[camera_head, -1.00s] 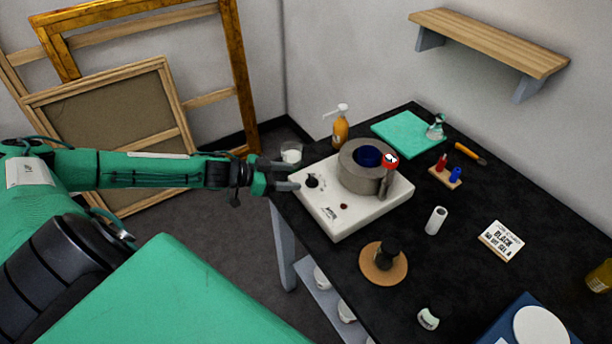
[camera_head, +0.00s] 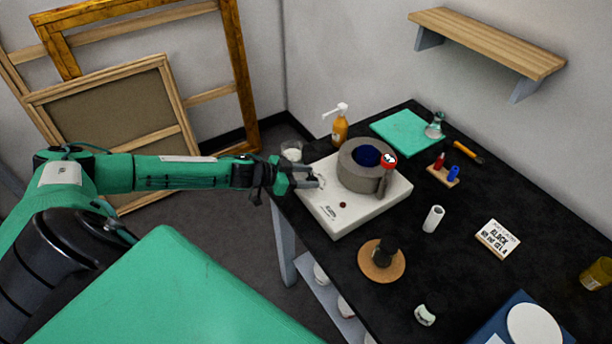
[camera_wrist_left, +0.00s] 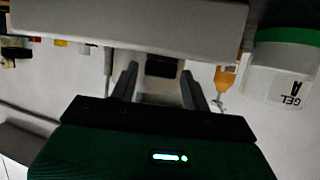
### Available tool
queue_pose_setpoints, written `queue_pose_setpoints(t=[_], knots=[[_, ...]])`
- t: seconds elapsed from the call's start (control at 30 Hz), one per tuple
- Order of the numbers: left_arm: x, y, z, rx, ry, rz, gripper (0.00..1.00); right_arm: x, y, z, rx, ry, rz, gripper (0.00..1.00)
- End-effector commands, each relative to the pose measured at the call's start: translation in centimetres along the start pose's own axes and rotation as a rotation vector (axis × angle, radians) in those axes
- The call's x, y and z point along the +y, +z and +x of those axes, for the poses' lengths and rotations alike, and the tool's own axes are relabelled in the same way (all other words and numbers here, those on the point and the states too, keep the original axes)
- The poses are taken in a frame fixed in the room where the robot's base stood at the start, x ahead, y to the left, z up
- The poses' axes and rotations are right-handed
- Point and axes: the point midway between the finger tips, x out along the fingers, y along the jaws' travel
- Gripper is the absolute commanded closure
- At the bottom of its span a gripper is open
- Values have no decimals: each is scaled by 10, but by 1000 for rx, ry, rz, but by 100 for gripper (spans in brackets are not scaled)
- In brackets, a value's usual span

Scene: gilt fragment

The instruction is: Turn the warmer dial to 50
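The warmer (camera_head: 345,213) is a white box with a grey ring-shaped heater (camera_head: 352,175) on top, at the near left corner of the black table. My left gripper (camera_head: 312,180) reaches in from the left over the warmer's left end and hides the dial in the head view. In the left wrist view the black dial (camera_wrist_left: 161,67) shows between the tips of my left gripper (camera_wrist_left: 158,88). The fingers are apart, with visible gaps on both sides of the dial. The dial's reading cannot be made out. My right gripper is out of view.
A red-rimmed gauge (camera_head: 389,160) stands at the heater's right side. An orange pump bottle (camera_head: 340,130) stands behind the warmer. A green-lidded jar (camera_wrist_left: 285,65) is close to the right finger in the wrist view. A cork disc (camera_head: 372,270) lies in front.

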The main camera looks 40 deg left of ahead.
Motion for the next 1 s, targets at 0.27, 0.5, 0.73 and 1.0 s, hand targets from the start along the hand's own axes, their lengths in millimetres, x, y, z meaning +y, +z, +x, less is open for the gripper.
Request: queue_pose_setpoints(t=[0.27,0.5,0.73,1.0], knots=[[0,0,0,0,1,0,88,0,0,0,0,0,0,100],[-2,-3,-1,0,35,16,88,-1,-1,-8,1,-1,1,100],[-5,-5,-1,0,153,65,88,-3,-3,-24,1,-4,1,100],[-9,-1,3,0,377,159,88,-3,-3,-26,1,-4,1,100]])
